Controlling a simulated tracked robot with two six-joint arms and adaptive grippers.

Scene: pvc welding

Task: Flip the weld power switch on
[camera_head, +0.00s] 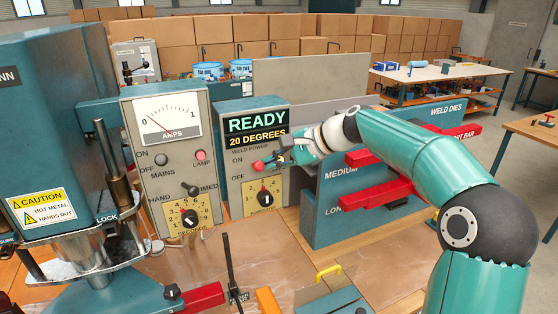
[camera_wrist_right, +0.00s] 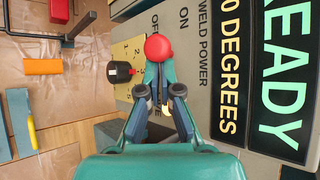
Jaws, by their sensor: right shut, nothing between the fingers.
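The weld power switch has a round red knob (camera_head: 258,165) on the front of the grey control box (camera_head: 233,195) under the lit READY display. In the right wrist view the red knob (camera_wrist_right: 158,47) sits just beyond my fingertips, beside the ON and OFF letters. My right gripper (camera_head: 277,159) is shut and empty, its tips close to the knob's right side in the head view. The right wrist view also shows my right gripper (camera_wrist_right: 160,82). I cannot tell whether the tips touch the knob or which way the lever is set. My left gripper is out of view.
A black dial (camera_head: 265,198) sits below the switch. The amps box (camera_head: 168,165) stands to the left, with its own switches and a lit lamp. A blue die rack (camera_head: 345,205) with red bars stands right, beneath my arm. An orange block (camera_wrist_right: 43,67) lies on the bench.

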